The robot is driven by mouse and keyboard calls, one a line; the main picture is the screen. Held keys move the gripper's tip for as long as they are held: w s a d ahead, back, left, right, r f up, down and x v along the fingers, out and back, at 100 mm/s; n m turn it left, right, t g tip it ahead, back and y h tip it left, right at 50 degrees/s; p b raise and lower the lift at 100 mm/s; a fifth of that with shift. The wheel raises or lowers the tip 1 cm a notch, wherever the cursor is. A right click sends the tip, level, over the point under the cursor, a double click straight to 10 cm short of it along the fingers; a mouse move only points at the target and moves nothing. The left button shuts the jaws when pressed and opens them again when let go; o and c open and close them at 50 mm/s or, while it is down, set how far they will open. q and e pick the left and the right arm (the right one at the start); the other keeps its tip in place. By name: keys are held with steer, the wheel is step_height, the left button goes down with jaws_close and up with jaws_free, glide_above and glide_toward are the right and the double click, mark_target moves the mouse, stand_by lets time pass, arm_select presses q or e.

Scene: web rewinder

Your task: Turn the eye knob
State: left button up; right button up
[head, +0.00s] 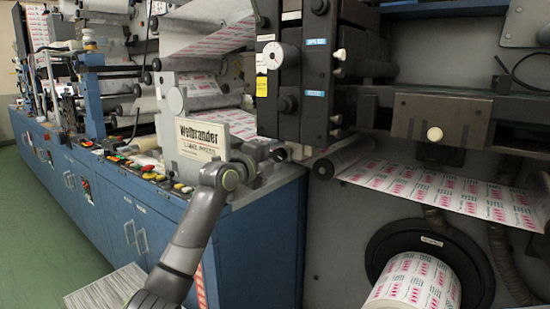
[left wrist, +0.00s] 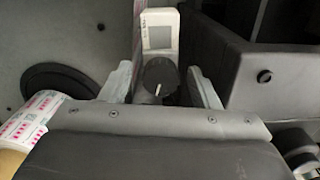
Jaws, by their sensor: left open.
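In the left wrist view a dark round knob (left wrist: 159,82) with a white pointer line sits on the front of a light grey box (left wrist: 158,17) with a small display. My left gripper (left wrist: 160,72) is open, with one finger on each side of the knob. Gaps show between the fingers and the knob, and I cannot tell how deep the fingers reach past it. In the head view my left arm rises from the bottom, and its gripper (head: 279,154) is small and dark by the machine's corner. I cannot make out the knob there. My right gripper is not in view.
A printed paper roll (head: 418,284) sits on a black hub at the lower right. A printed web (head: 440,193) runs above it. Blue cabinets (head: 150,220) line the left, beside clear green floor (head: 45,240).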

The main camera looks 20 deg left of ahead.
arm_select(q)
steer(key=shift+s, duration=0.1)
steer(key=v, duration=1.7)
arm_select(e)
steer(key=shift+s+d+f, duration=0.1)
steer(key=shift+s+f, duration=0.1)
